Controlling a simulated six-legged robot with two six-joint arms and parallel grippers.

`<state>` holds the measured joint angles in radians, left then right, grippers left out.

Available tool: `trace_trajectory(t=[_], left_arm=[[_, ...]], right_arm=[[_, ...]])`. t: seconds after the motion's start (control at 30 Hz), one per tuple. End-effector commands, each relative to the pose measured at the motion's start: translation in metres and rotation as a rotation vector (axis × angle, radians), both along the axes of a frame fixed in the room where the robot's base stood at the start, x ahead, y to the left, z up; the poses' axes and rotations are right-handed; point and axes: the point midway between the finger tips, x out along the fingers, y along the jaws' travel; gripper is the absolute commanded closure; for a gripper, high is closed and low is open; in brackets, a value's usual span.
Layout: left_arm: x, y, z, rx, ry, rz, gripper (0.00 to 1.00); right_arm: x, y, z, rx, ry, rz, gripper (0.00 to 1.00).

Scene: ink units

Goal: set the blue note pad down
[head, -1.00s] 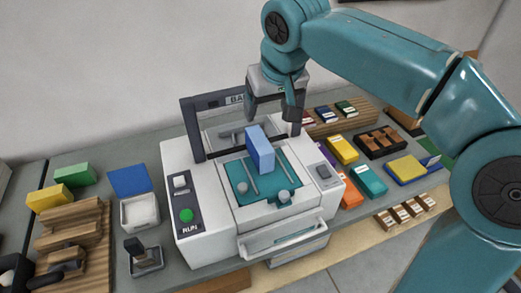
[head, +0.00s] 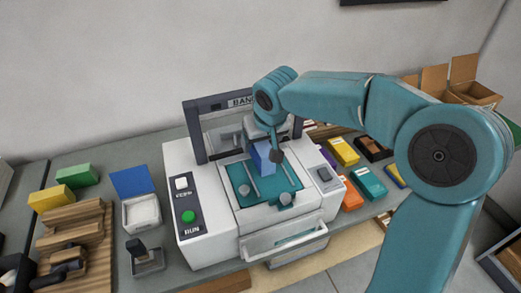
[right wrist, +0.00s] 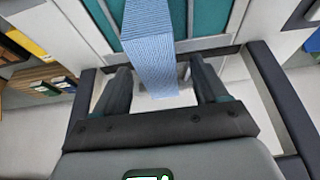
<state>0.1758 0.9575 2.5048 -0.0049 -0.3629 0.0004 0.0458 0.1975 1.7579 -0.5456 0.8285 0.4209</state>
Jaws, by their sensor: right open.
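The blue note pad (head: 263,158) stands upright on the teal bed (head: 240,196) of the white banding machine, between two thin rails. My right gripper (head: 264,146) is over the pad's upper end, partly hiding it. In the right wrist view the pad (right wrist: 152,45) reaches in between the two fingers of the open gripper (right wrist: 159,72), with a gap on each side. My left gripper is not in view.
The machine's dark frame (head: 190,130) rises behind the bed. A panel with a green RUN button (head: 188,216) is at its left. Coloured pads, such as a teal one (head: 368,182), lie to the right. A blue-lidded box (head: 141,212) stands left.

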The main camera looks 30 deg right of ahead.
Motion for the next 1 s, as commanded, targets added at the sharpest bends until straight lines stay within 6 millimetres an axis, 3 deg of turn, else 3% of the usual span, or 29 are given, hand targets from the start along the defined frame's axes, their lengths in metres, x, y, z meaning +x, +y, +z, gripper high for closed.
trace_trajectory(t=[0.97, 1.0], left_arm=[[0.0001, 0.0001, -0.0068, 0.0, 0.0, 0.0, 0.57], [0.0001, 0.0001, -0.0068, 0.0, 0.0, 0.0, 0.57]], right_arm=[[-0.0002, -0.0002, -0.0045, 0.0, 0.0, 0.0, 0.28], [-0.0002, -0.0002, -0.0045, 0.0, 0.0, 0.0, 0.34]])
